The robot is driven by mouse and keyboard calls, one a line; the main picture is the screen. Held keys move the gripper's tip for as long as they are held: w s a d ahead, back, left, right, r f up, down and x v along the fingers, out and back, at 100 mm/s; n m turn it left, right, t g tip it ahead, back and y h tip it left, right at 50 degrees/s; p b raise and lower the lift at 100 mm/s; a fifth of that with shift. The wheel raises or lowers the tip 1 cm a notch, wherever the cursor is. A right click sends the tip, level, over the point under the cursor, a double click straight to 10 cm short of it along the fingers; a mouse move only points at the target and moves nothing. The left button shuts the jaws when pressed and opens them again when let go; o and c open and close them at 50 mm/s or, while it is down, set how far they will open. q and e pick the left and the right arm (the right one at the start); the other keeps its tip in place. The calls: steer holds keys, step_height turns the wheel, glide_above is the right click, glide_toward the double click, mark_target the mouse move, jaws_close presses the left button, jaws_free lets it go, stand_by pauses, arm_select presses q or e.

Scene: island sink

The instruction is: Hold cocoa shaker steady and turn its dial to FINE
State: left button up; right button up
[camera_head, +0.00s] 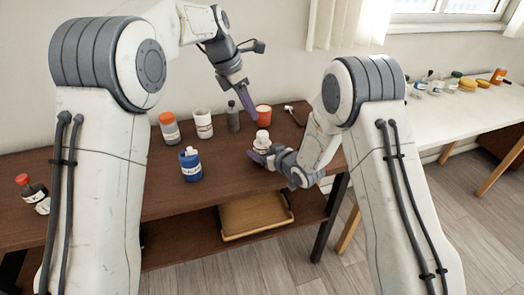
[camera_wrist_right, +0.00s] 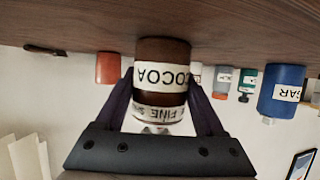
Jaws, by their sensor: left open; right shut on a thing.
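The cocoa shaker (camera_head: 262,144) stands on the brown table in the head view, upright, with a white top. In the right wrist view, which is upside down, the cocoa shaker (camera_wrist_right: 162,78) is a brown jar with a white COCOA label. Its white dial ring (camera_wrist_right: 156,114) carries the word FINE and part of another mark; its setting cannot be read. My right gripper (camera_head: 262,157) is shut around the jar's sides; its fingers (camera_wrist_right: 160,105) flank it in the wrist view. My left gripper (camera_head: 249,112) is open and empty, above and left of the shaker, pointing down.
A red mug (camera_head: 264,115) stands just behind the shaker. A grey bottle (camera_head: 233,118), a white cup (camera_head: 203,124) and an orange-capped jar (camera_head: 169,128) stand further left. A blue sugar bottle (camera_head: 190,166) stands nearer the front. A dark spoon (camera_wrist_right: 45,50) lies beyond.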

arm_select(q)
steer(key=o, duration=0.4)
steer(key=m+t+y, duration=0.2)
steer(key=m+y, duration=0.4)
steer(key=m, duration=1.1)
glide_toward(263, 133)
steer(key=x, duration=0.8)
steer(key=shift+a+f, duration=0.15)
steer(key=shift+f, duration=0.1)
jaws_close()
